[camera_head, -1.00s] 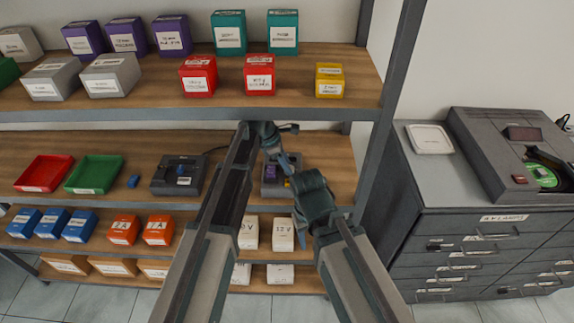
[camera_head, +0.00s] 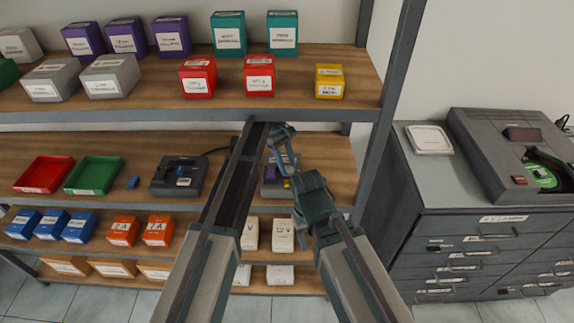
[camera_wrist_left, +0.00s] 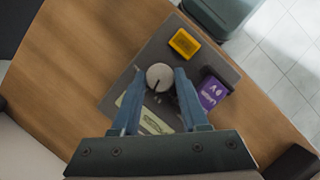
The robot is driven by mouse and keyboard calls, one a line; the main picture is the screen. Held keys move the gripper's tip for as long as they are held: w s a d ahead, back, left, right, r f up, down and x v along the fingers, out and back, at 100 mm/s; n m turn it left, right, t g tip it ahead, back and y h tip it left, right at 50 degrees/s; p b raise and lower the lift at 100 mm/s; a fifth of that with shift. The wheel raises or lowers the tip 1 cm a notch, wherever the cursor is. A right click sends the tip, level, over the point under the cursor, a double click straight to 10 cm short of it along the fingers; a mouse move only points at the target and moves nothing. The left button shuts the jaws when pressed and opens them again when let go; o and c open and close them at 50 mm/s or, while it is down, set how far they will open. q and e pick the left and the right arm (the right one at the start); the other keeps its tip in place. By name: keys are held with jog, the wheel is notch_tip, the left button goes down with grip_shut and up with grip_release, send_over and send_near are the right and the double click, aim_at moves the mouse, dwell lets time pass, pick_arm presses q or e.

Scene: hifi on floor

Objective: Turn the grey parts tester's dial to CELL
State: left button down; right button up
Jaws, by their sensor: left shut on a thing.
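The grey parts tester (camera_wrist_left: 118,92) lies on the wooden shelf. A round pale dial (camera_wrist_left: 159,75) with a dark pointer line is on its top. My left gripper (camera_wrist_left: 160,80) has its blue fingers on either side of the dial, shut on it. A pale green label strip (camera_wrist_left: 150,122) on the tester is partly behind the fingers. In the head view the tester (camera_head: 268,190) is mostly hidden by my arms, and my left gripper (camera_head: 284,160) reaches down over it. My right gripper (camera_head: 305,215) is in front of the shelf; its jaws are unclear. The dial's CELL marking is not readable.
A yellow block (camera_wrist_left: 184,42) and a purple box (camera_wrist_left: 212,92) sit on the tester beside the dial. The upper shelf board (camera_head: 140,100) runs above my left arm.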

pick_arm(q)
jog(key=m, duration=0.2)
jog(key=m+g+y, duration=0.1)
jog(key=m, duration=0.1)
jog(key=shift+w+d+m, duration=0.15)
jog(key=shift+w+m, duration=0.05)
jog(key=shift+m, duration=0.1)
jog(key=m+y, duration=0.2)
jog(key=m, duration=0.1)
jog(key=shift+d+m, duration=0.1)
jog(key=shift+m, duration=0.2)
jog(key=m, duration=0.2)
jog(key=m+y, duration=0.1)
jog(key=m, duration=0.1)
jog(key=shift+s+d+y, duration=0.1)
jog(key=shift+d+y, duration=0.05)
jog(key=shift+y, duration=0.15)
jog(key=shift+m+t+y, duration=0.3)
jog(key=shift+m+y, duration=0.2)
jog(key=shift+m, duration=1.2)
jog(key=shift+d, duration=0.1)
jog(key=c, duration=0.7)
grip_release()
